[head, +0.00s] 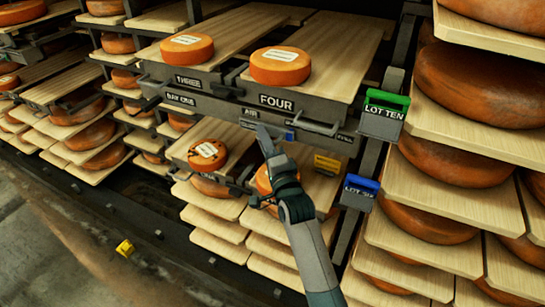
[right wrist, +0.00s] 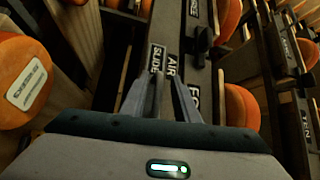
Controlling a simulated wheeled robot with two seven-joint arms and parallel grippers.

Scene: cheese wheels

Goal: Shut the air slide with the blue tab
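A small blue tab (head: 290,136) sits on the dark front rail under the board marked FOUR, just right of my right gripper. AIR and SLIDE labels (head: 249,114) are on that rail. How far the slide stands open cannot be told. My right gripper (head: 263,131) reaches up to the rail, left of the blue tab, and appears apart from it. The blue tab is not visible there. My left gripper is not seen.
Orange cheese wheels (head: 280,66) sit on boards above the rail. A grey handle (head: 315,127) juts out right of the gripper. A green LOT TEN holder (head: 384,113) and a blue-topped holder (head: 360,192) hang at right. Lower shelves (head: 215,223) crowd below; open floor lies at lower left.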

